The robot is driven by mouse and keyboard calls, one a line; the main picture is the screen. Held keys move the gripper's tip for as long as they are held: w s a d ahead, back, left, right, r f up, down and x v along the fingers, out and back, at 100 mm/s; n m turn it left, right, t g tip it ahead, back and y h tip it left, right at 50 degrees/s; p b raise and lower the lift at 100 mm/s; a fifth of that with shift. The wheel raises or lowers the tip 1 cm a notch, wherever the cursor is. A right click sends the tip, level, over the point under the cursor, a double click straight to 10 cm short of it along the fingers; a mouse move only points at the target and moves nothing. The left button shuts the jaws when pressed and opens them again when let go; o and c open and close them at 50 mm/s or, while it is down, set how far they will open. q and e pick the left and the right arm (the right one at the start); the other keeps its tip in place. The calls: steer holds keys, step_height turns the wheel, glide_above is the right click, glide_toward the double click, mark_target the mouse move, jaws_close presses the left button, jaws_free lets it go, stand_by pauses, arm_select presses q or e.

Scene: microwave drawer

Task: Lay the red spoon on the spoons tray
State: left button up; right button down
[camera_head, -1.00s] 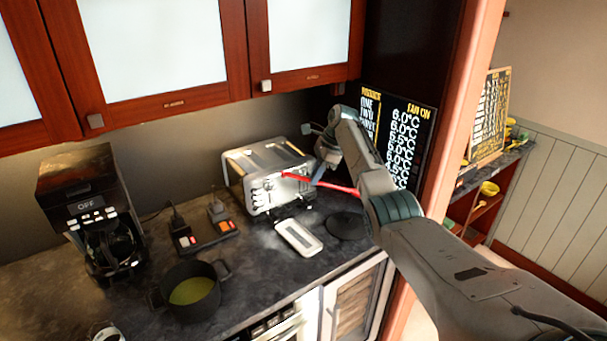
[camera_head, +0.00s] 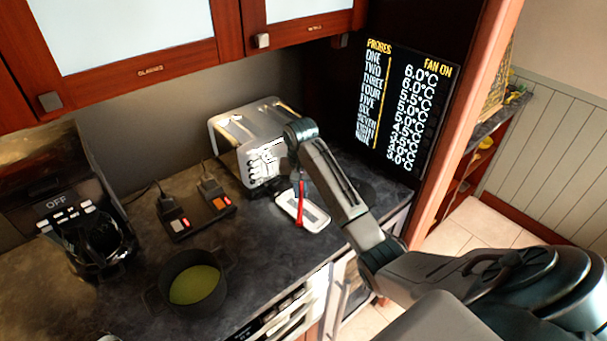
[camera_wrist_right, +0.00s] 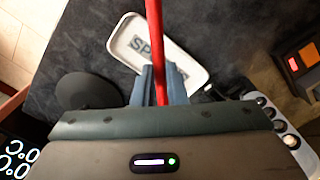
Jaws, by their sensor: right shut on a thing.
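The red spoon (camera_head: 301,196) is held in my right gripper (camera_head: 297,172), which points down beside the toaster. In the right wrist view its red handle (camera_wrist_right: 155,45) runs up from between the blue-grey fingers (camera_wrist_right: 160,82) and out of the top of the picture. The spoons tray (camera_head: 313,213) is a small white tray on the dark counter. In the head view the spoon overlaps it. In the right wrist view the tray (camera_wrist_right: 194,68) lies beyond the fingertips, its lettering partly hidden by the spoon. I cannot tell whether spoon and tray touch. My left gripper does not show.
A silver toaster (camera_head: 246,145) stands behind the tray. A dark round disc (camera_wrist_right: 85,91) lies beside the tray in the right wrist view. A black pot (camera_head: 195,283), a coffee maker (camera_head: 75,200) and a switch box (camera_head: 195,213) stand to the left.

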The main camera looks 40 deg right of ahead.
mark_target(302, 197)
steer(key=shift+w+a, duration=0.1)
steer(key=shift+a, duration=0.05)
steer(key=shift+s+r, duration=0.4)
steer(key=shift+s, duration=0.35)
steer(key=shift+f, duration=0.15)
steer(key=shift+w+f, duration=0.2)
steer(key=shift+f, duration=0.15)
step_height(302, 197, down, 2)
steer(key=shift+w+f, duration=0.1)
steer(key=shift+f, duration=0.5)
steer(key=shift+f+b, duration=0.35)
steer(key=shift+f, duration=0.1)
step_height(302, 197, down, 2)
steer(key=shift+f, duration=0.8)
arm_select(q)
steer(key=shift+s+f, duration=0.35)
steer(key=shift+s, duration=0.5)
arm_select(e)
steer(key=shift+f, duration=0.1)
